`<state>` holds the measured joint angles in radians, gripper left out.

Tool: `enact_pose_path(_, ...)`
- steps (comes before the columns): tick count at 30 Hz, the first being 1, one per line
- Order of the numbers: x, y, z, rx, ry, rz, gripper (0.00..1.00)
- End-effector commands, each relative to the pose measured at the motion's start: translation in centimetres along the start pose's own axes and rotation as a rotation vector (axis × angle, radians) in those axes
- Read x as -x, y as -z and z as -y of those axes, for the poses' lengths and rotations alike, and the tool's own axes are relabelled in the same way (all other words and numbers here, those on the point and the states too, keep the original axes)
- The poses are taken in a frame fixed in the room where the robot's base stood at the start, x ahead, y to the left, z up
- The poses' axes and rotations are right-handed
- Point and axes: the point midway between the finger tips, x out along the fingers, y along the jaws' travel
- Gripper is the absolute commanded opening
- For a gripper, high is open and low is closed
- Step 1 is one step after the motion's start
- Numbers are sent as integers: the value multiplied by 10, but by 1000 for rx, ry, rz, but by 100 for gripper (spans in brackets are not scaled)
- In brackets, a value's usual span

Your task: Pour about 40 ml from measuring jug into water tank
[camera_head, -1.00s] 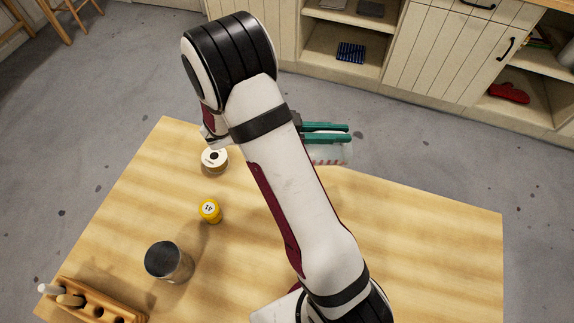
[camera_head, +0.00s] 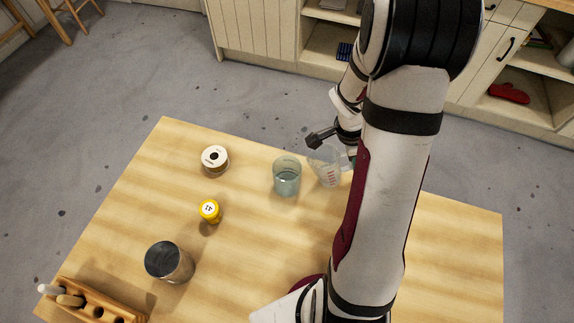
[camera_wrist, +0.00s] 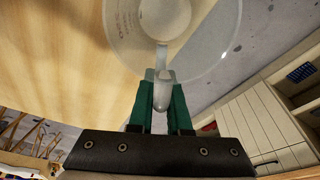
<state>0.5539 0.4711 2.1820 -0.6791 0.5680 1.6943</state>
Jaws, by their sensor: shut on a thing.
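The measuring jug (camera_head: 328,172) is clear with red marks and stands just right of the water tank. My gripper is shut on its handle (camera_wrist: 162,62); the green fingers (camera_wrist: 162,92) lie either side of it in the wrist view. In the head view my arm hides most of the gripper. The jug looks close to upright; whether it touches the table and its liquid level I cannot tell. The water tank (camera_head: 287,180) is a clear, greenish open cup, upright on the table, apparently with liquid inside.
The table's far edge runs close behind the jug. The table between the can and my arm is clear.

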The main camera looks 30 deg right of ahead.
Motion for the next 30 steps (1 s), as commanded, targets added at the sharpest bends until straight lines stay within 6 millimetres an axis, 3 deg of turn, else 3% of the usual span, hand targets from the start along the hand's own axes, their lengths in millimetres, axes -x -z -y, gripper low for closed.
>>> enact_pose_path(3,-16,2,1,-4,-4,95,0)
enact_pose_path(10,-26,2,2,4,-8,214,0)
enact_pose_path(30,-28,2,4,10,-4,249,0)
